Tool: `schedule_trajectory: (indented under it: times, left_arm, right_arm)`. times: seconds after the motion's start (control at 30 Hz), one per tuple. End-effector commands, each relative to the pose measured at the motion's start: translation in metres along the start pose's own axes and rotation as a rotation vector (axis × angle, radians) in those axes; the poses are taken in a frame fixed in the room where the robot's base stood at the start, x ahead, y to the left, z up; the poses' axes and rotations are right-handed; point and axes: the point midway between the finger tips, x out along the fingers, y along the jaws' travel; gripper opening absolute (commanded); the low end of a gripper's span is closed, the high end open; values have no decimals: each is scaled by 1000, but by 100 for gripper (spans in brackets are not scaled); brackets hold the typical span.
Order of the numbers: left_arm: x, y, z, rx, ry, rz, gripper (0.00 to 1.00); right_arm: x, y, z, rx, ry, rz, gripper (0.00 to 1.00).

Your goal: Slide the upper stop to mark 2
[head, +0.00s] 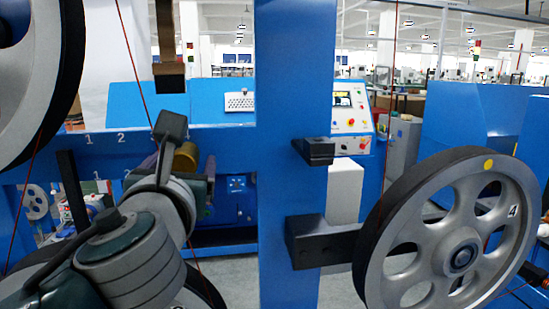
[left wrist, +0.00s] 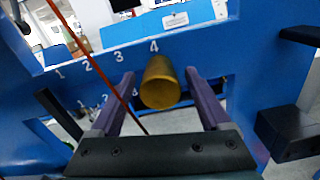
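The upper stop, a brass-yellow cylinder (left wrist: 160,85), sits just below mark 4 (left wrist: 154,46) on the blue upper rail in the left wrist view. Mark 2 (left wrist: 87,65) is further left on that rail. My left gripper (left wrist: 160,84) is open, with one purple finger on each side of the stop and a visible gap on both sides. In the head view the stop (head: 186,156) is partly hidden by my left gripper (head: 180,162) and arm. Mark 2 (head: 121,137) is clear there. My right gripper is not in view.
A red cord (left wrist: 92,60) crosses in front of the rail near mark 2. A lower row of marks (left wrist: 80,103) shows below. A blue post (head: 285,120) with black brackets (head: 315,150) and a large grey pulley (head: 455,240) stand to the right.

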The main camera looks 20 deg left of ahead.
Motion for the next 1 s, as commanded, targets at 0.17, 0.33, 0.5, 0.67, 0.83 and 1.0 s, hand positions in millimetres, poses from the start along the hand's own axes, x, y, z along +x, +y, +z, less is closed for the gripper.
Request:
schedule_trajectory:
  times: [0.17,0.33,0.5,0.67,0.83,1.0]
  left_arm:
    - [0,0,0,0,0,0,59]
    - [0,0,0,0,0,0,40]
    - [0,0,0,0,0,-1,21]
    - [0,0,0,0,0,-1,3]
    - [0,0,0,0,0,-1,0]
    - [-1,0,0,-1,0,-1,0]
  right_arm:
    - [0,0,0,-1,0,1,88]
    - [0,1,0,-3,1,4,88]
    - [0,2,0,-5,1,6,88]
    - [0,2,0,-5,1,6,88]
    - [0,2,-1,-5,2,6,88]
    - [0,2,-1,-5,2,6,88]
